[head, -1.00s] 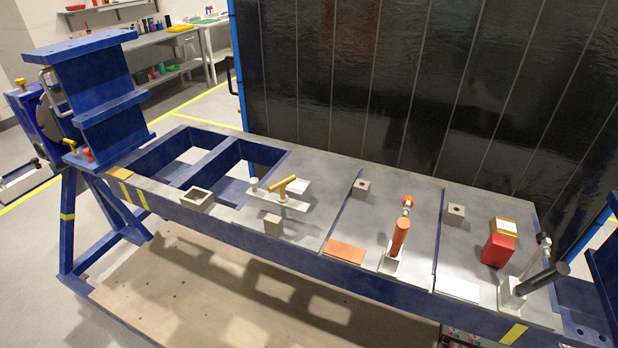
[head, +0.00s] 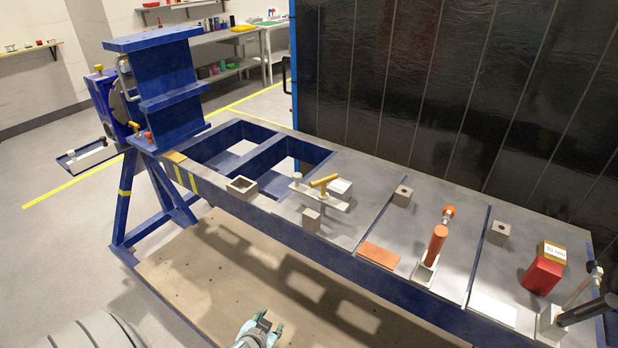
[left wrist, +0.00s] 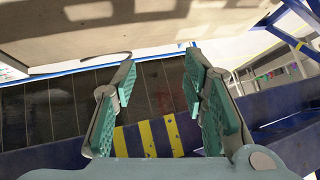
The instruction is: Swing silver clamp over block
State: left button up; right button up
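The silver clamp (head: 333,203) is a flat bar with a yellow handle (head: 324,182) on top, set on the bench's left-middle plate. A grey block (head: 311,220) stands just in front of the bar, and a whitish block (head: 340,188) lies just behind it. From here I cannot tell whether the bar overlaps either block. My left gripper (head: 269,328) is at the bottom of the head view, in front of the bench and apart from the clamp. In the left wrist view its fingers (left wrist: 158,80) are spread with nothing between them. My right gripper is not in view.
An orange-handled clamp (head: 436,246) and a black-handled clamp (head: 588,311) stand farther right, with a red block (head: 543,273) near the latter. A hollow grey square (head: 242,187) sits left of the silver clamp. The blue fixture (head: 165,80) rises at left.

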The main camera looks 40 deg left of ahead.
pick_arm(q)
jog(key=w+a+r+n+t+y, duration=0.1)
jog(key=w+r+t, duration=0.1)
jog(key=w+r, duration=0.3)
jog(key=w+r+t, duration=0.1)
jog(key=w+r, duration=0.1)
jog(key=r, duration=0.6)
jog(key=n+t+y, duration=0.3)
jog(key=t, duration=0.2)
send_near(296, 179)
jog(key=p+x, duration=0.1)
jog(key=x, duration=1)
jog(key=shift+w, duration=0.15)
grip_shut()
